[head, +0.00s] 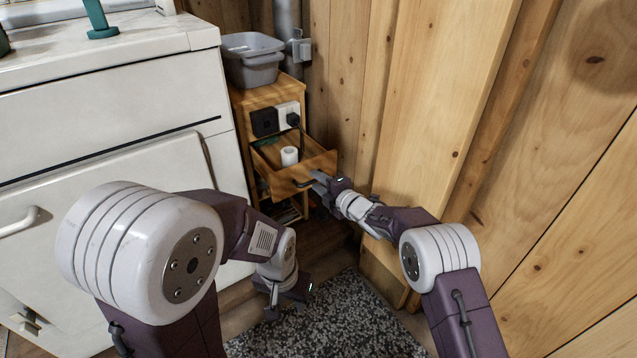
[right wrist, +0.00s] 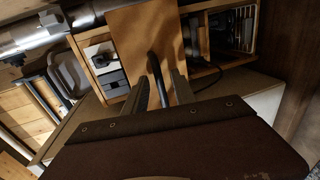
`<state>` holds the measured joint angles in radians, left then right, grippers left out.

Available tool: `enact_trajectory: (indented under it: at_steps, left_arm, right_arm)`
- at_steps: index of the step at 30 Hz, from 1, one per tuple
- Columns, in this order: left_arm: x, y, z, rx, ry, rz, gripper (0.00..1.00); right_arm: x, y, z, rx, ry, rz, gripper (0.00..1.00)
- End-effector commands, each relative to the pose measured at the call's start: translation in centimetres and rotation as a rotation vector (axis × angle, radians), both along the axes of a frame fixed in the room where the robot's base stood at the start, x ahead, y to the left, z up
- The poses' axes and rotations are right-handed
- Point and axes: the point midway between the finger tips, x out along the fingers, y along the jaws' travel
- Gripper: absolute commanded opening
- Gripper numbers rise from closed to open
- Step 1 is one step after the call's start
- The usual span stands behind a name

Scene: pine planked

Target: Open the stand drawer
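The stand (head: 262,97) is a narrow wooden unit beside the white cabinet. Its drawer (head: 303,177) is pulled out, with a white cylinder (head: 289,156) inside. The drawer front also shows in the right wrist view (right wrist: 146,35), with a dark bar handle (right wrist: 153,68). My right gripper (head: 316,180) is at the handle; in the right wrist view its fingers (right wrist: 160,88) are apart, one on each side of the handle, with visible gaps. My left gripper (head: 286,301) hangs low over the floor by the mat, away from the stand, its fingers apart and empty.
A grey tub (head: 252,57) sits on top of the stand. A socket panel with a black plug (head: 292,119) is above the drawer. The white cabinet (head: 110,100) is at left, a plank wall (head: 420,90) at right. A speckled mat (head: 335,320) lies on the floor.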

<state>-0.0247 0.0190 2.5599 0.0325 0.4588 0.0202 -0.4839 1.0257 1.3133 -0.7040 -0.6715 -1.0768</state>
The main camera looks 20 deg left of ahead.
Motion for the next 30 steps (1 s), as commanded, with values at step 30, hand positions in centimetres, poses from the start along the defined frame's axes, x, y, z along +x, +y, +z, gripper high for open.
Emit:
enact_trajectory:
  at_steps: [30]
  left_arm:
    - [0.0, 0.0, 3.7, 0.0, 0.0, 0.0, 0.36]
  right_arm:
    - [-5.5, -7.0, 1.8, -0.001, -0.001, 0.0, 0.31]
